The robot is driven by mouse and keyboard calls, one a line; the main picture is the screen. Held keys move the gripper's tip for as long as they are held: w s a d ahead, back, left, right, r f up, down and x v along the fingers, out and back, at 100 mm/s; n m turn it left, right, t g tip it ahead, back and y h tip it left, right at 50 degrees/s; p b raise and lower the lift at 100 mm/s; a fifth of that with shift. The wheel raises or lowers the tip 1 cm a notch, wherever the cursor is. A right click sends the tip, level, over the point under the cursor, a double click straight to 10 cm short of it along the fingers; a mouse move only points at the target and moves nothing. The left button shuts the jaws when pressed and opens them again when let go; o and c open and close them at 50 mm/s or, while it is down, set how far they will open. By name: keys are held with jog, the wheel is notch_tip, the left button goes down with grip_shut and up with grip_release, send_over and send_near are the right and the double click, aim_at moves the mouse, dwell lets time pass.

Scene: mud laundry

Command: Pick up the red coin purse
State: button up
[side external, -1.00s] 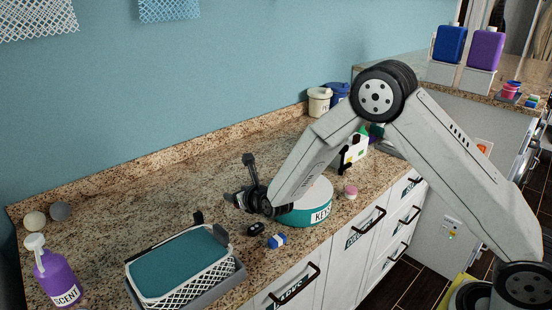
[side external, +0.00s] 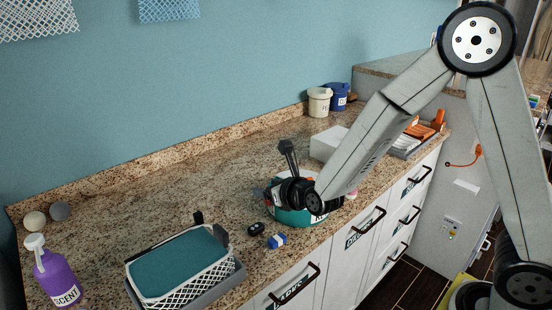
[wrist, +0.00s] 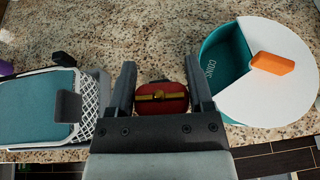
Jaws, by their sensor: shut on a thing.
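The red coin purse (wrist: 162,99), with a gold-coloured band and clasp, sits between the two dark fingers of my gripper (wrist: 160,72) in the wrist view. My gripper is shut on it. The counter shows beyond the fingertips. In the side view my gripper (side external: 272,191) is over the counter, overlapping the round teal container (side external: 290,215). The purse cannot be made out there.
In the wrist view the teal container (wrist: 222,62), with a white half lid and an orange block, stands right of my gripper. A white basket with a teal top (wrist: 35,108) is left. A key fob (side external: 256,229) and a blue-and-white item (side external: 277,241) lie in front of the container.

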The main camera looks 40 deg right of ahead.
jog(key=shift+s+r, duration=0.1)
jog(key=shift+s, duration=0.15)
jog(key=shift+d+r, duration=0.1)
dwell(0.5)
